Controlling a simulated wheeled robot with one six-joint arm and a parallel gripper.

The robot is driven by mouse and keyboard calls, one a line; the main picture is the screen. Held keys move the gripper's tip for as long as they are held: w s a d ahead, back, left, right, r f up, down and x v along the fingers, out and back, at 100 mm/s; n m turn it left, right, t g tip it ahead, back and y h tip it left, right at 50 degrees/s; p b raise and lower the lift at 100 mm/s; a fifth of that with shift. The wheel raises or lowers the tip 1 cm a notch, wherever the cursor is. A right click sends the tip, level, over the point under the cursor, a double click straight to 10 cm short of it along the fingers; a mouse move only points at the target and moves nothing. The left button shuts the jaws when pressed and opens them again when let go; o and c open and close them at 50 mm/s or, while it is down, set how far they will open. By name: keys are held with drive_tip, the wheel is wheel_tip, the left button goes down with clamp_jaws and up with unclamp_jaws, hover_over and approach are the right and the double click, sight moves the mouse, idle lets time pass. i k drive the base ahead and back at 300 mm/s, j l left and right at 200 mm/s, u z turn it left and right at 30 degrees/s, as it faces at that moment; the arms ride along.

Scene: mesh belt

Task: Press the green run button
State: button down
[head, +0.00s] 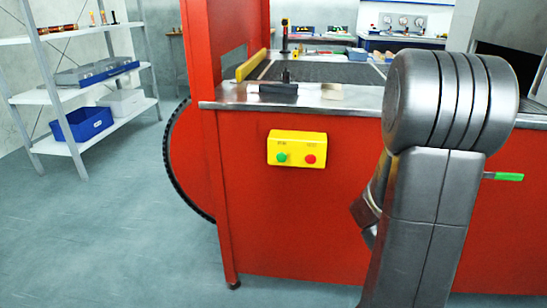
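The green run button (282,158) sits on the left of a yellow control box (297,136) on the machine's red front panel. A red button (310,159) is on the right of the same box. Small dark lettering above each button is too small to read surely. My arm stands at the right of the head view, to the right of the box and apart from it in the picture. My gripper does not show. Nothing covers the green button.
The red machine (290,225) has a metal ledge (235,101) above the box, with a dark tool (278,88) on it. A green-gripped lever (503,176) is right of my arm. White shelves (95,82) stand left. Floor (120,230) at left is clear.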

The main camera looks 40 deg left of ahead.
sight(281, 156)
drive_tip(key=k+j+u, duration=0.1)
drive_tip(key=j, duration=0.25)
drive_tip(key=k+j, duration=0.2)
drive_tip(key=j, duration=0.2)
drive_tip(key=k+j+u, duration=0.15)
drive_tip(key=j, duration=0.25)
drive_tip(key=k+j, duration=0.1)
drive_tip(key=j, duration=0.25)
drive_tip(key=u, duration=0.05)
